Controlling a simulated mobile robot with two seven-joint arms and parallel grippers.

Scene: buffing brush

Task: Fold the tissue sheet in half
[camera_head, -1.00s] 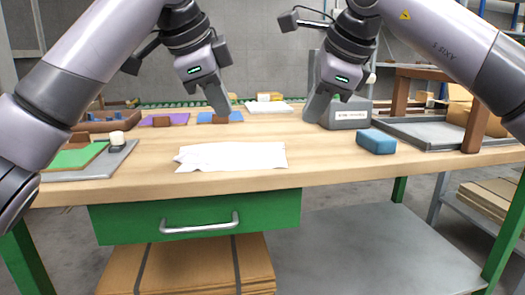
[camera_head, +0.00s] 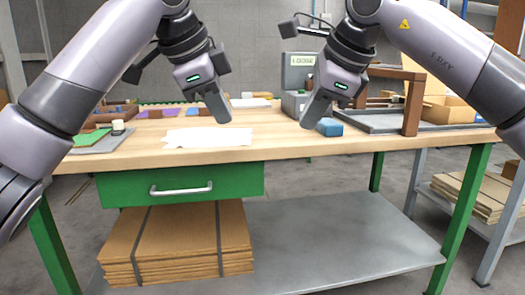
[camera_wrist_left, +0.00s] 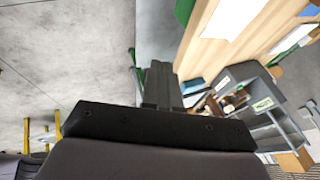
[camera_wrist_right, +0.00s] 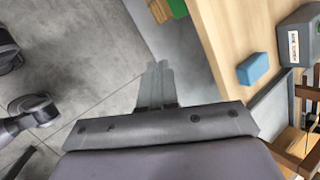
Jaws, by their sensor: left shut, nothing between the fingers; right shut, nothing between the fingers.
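The white tissue sheet (camera_head: 208,137) lies flat on the wooden workbench (camera_head: 290,141), near its front edge and left of the middle. It also shows at the top of the left wrist view (camera_wrist_left: 232,14). My right gripper (camera_head: 311,118) is shut and empty, raised in front of the bench, right of the sheet. Neither gripper touches the sheet.
A blue block (camera_head: 329,127) lies right of the sheet, with a grey box (camera_head: 294,103) behind. A grey tray (camera_head: 390,120) and brown frame (camera_head: 413,104) stand at right. A green pad (camera_head: 92,138) lies at left. A green drawer (camera_head: 180,185) sits below the bench top.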

